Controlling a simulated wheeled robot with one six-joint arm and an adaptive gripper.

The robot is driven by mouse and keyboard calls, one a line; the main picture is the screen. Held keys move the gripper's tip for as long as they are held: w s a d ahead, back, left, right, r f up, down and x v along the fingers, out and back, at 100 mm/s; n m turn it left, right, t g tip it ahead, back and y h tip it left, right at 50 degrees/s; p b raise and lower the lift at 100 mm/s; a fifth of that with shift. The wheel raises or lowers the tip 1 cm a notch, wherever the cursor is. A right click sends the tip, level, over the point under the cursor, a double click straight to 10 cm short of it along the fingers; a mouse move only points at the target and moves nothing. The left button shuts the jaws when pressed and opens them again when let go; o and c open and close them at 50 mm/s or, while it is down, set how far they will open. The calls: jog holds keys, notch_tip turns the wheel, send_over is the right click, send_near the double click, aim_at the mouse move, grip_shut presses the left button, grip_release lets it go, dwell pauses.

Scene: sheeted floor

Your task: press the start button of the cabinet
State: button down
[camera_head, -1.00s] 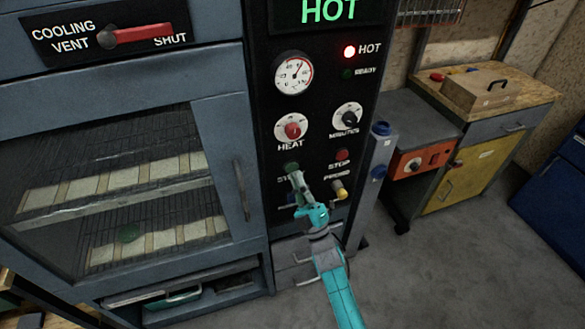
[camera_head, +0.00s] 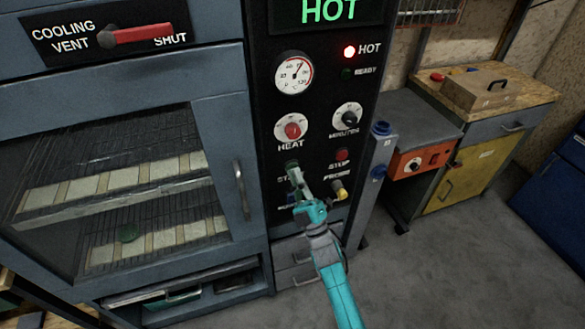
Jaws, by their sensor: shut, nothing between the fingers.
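The cabinet (camera_head: 222,95) is a blue-grey oven with a black control panel on its right side. The green start button (camera_head: 291,164) sits on the panel below the red HEAT knob (camera_head: 292,131). The display (camera_head: 330,11) reads HOT and the red HOT lamp (camera_head: 349,51) is lit.
The MINUTES knob (camera_head: 348,116) and a yellow-tipped probe plug (camera_head: 340,190) are close to my gripper. The red cooling vent lever (camera_head: 140,34) points toward SHUT.

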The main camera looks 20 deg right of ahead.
jog(key=shift+w, duration=0.2)
jog(key=shift+s, duration=0.1)
dwell(0.4)
jog(key=shift+s, duration=0.7)
jog(key=s, duration=0.5)
dwell(0.4)
dwell(0.6)
